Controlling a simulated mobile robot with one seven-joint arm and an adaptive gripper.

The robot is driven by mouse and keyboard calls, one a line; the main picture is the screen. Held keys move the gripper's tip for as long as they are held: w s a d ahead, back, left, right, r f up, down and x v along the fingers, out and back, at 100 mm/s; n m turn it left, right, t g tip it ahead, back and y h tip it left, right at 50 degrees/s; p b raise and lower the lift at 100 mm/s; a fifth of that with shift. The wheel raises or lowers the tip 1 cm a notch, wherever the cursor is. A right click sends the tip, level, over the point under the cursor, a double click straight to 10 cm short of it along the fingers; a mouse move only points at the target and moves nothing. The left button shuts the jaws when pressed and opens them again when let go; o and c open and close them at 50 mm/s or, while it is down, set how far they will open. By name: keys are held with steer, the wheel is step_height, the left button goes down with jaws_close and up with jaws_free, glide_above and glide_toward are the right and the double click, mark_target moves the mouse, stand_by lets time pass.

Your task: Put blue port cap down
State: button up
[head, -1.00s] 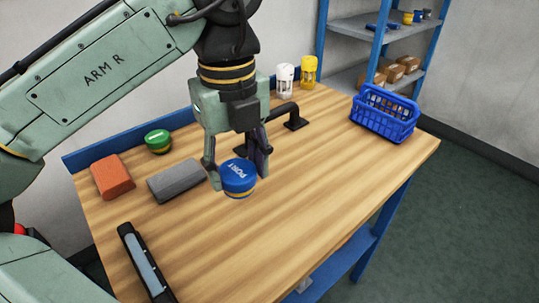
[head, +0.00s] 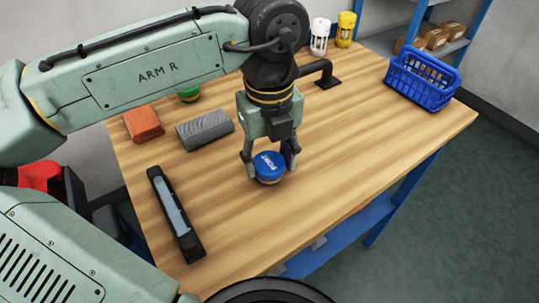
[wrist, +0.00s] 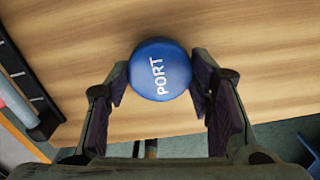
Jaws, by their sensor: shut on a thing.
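The blue port cap (head: 269,167) is a round blue cap with a yellow band and the word PORT on top. My gripper (head: 270,163) has its fingers on both sides of the cap and is shut on it. In the wrist view the cap (wrist: 160,69) sits between the dark finger pads (wrist: 161,85), lettering facing the camera. The cap is at or just above the wooden tabletop (head: 330,180); I cannot tell whether it touches.
A grey block (head: 205,129), an orange block (head: 143,124) and a green cap (head: 189,94) lie at the left. A black holder (head: 175,215) lies front left. A blue basket (head: 423,79) stands back right.

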mark_target(270, 162)
steer(key=o, duration=0.9)
steer(key=shift+f, duration=0.1)
steer(key=shift+o, duration=0.2)
step_height(270, 162, up, 12)
